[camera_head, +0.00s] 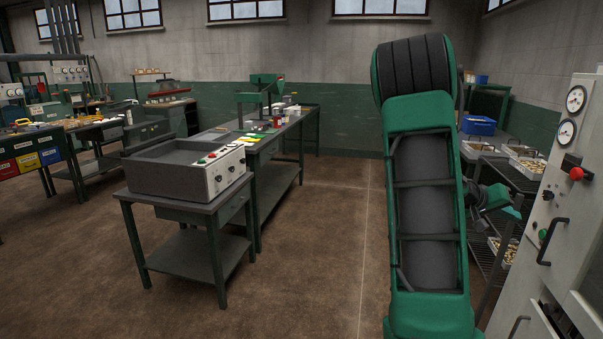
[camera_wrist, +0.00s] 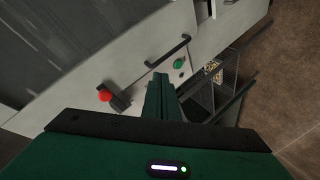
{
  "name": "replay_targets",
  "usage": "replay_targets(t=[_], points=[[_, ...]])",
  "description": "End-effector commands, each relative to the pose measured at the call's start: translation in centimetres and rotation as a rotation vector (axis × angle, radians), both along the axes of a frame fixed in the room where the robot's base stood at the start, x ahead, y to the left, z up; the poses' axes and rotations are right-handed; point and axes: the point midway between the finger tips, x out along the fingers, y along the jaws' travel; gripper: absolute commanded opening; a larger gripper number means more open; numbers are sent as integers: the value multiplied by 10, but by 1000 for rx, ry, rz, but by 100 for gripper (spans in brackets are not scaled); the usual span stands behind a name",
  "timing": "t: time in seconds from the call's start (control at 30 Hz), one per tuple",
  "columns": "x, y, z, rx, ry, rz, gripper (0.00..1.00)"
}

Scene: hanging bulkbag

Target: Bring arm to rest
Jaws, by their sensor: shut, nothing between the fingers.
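My green arm rises tall at the right of the head view. My gripper (camera_head: 508,203) shows partly from behind it, beside the wire shelves. In the wrist view my gripper (camera_wrist: 160,90) has its green fingers together, shut with nothing between them. The fingers point towards a pale cabinet front. The gripper looks apart from the cabinet, though the exact gap is hard to judge.
The pale cabinet (camera_head: 555,210) with gauges, a red button and dark handles stands close on the right. Wire shelves (camera_head: 487,245) with trays stand beside it. A table (camera_head: 185,210) with a grey control box stands left. Brown floor (camera_head: 310,270) between is clear.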

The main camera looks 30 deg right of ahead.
Motion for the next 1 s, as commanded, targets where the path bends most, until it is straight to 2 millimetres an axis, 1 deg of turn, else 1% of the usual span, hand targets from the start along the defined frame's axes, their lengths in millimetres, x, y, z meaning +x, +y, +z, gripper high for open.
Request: replay_targets(t=[0.03, 0.07, 0.1, 0.17, 0.2, 0.27, 0.3, 0.37, 0.4, 0.43, 0.47, 0.5, 0.57, 0.6, 0.67, 0.7, 0.8, 0.9, 1.0], points=[[5, 18, -8, 61, -48, 5, 0], [8, 30, -14, 100, -72, 8, 0], [13, 45, -22, 151, -103, 14, 0], [20, 70, -32, 230, -146, 27, 0], [24, 88, -38, 284, -170, 35, 0], [31, 115, -45, 363, -204, 54, 0], [35, 134, -49, 415, -222, 69, 0], [41, 164, -54, 493, -246, 93, 0], [44, 184, -56, 544, -258, 110, 0], [46, 199, -57, 582, -265, 125, 0], [48, 214, -58, 620, -271, 140, 0], [49, 235, -59, 670, -279, 160, 0], [49, 266, -59, 742, -282, 194, 0], [49, 286, -59, 789, -281, 218, 0], [46, 317, -58, 857, -276, 255, 0], [43, 338, -57, 901, -267, 281, 0], [32, 385, -53, 999, -239, 345, 0], [17, 423, -50, 1077, -200, 399, 0], [5, 448, -48, 1128, -167, 439, 0]])
